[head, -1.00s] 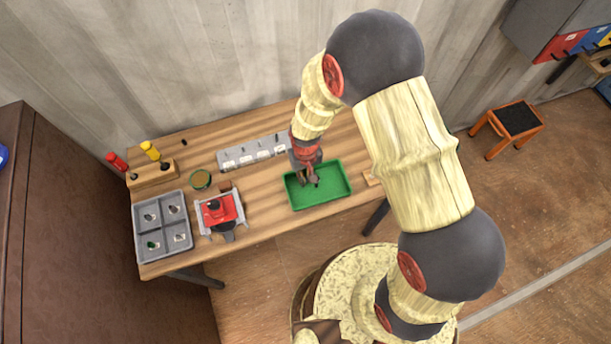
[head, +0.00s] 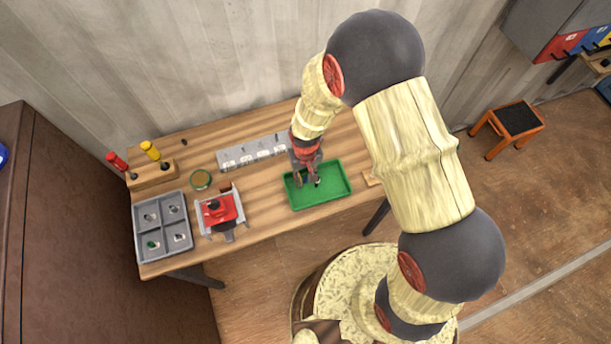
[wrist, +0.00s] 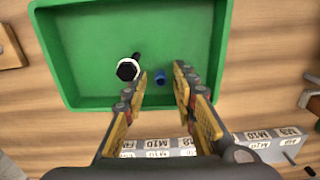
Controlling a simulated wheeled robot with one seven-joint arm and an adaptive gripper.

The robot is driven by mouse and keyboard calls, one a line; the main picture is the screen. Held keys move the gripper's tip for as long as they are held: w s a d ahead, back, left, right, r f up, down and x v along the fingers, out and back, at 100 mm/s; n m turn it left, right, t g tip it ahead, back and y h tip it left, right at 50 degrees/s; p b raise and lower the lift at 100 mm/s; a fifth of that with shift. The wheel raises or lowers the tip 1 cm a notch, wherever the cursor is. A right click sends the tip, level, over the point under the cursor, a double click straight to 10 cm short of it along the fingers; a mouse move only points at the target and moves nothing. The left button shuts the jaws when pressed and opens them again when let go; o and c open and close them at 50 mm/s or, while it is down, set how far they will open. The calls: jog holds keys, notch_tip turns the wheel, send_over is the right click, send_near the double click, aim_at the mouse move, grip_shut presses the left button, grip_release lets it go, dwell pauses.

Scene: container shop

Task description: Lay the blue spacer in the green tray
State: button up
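The green tray (head: 335,190) lies on the wooden workbench and fills much of the wrist view (wrist: 95,55). My gripper (wrist: 161,80) points down over the tray, near its edge on the labelled-rack side. Its two fingers are apart, with clear space between them. The small blue spacer (wrist: 160,77) shows in the gap between the fingertips, against the tray floor, and neither finger appears to touch it. In the head view the spacer cannot be made out behind the gripper (head: 307,182).
A labelled grey rack (head: 253,152) stands behind the tray. A red fixture (head: 220,209) and a grey compartment tray (head: 163,226) stand to the left.

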notch_tip(320, 180, up, 12)
dwell(0.4)
jog(key=s+d+r+t, duration=0.1)
jog(key=d+r, duration=0.2)
jog(key=r, duration=0.3)
jog(key=s+d+r+m+t, duration=0.1)
jog(key=d+r, duration=0.2)
jog(key=r, duration=0.4)
jog(key=s+d+r+t, duration=0.1)
jog(key=d+r, duration=0.1)
jog(key=r, duration=0.4)
jog(key=s+d+r+m+t, duration=0.1)
jog(key=s+d+r+t, duration=0.1)
jog(key=s+d+r, duration=0.5)
jog(key=s+r, duration=0.4)
jog(key=shift+s+d+m+t, duration=0.3)
jog(key=shift+d, duration=0.05)
notch_tip(320, 180, down, 15)
jog(key=b, duration=1.5)
